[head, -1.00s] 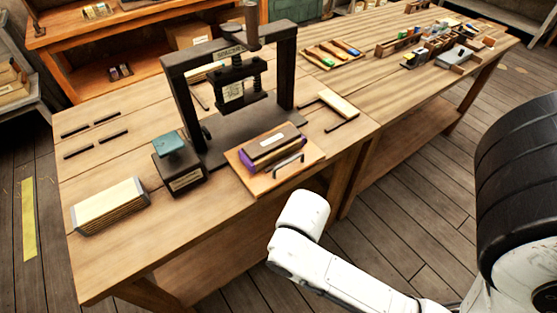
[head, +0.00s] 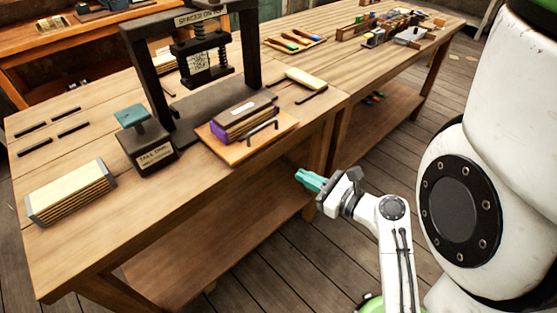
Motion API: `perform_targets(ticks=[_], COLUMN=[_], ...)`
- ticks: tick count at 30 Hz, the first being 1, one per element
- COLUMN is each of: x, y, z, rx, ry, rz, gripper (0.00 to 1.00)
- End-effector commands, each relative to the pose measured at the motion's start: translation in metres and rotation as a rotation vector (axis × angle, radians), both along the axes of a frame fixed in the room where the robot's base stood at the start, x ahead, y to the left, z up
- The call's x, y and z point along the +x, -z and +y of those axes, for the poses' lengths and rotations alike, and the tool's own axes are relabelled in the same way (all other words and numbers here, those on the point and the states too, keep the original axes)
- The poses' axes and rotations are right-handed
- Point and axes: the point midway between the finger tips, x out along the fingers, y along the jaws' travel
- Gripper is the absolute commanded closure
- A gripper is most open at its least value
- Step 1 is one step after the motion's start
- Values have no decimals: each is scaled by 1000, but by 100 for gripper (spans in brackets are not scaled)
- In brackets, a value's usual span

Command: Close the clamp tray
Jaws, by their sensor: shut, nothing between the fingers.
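The clamp tray (head: 218,150) is an orange-brown board with a dark bar handle (head: 263,131) on its front edge. It sits at the foot of the black press (head: 152,75) and sticks out toward the table's front edge. A purple block with a brown top (head: 245,116) lies on the tray. My gripper (head: 303,181), with teal fingers, is shut and empty. It is in front of the table, to the lower right of the tray, and apart from the handle.
A dark box with a teal top (head: 147,152) stands left of the tray. A paper-like stack (head: 70,192) lies at the front left. A pale block (head: 305,78) and dark bars lie right of the press. Open floor is at the lower right.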

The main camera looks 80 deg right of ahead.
Motion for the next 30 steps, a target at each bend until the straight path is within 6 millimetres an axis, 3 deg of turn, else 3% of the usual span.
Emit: perform_targets(ticks=[3,8,30], x=[-19,-22,83], y=[-6,-11,-11], z=[-14,-21,-84], rx=[85,121,117], ry=[97,130,125], rz=[-120,-174,-168], gripper=[100,100,100])
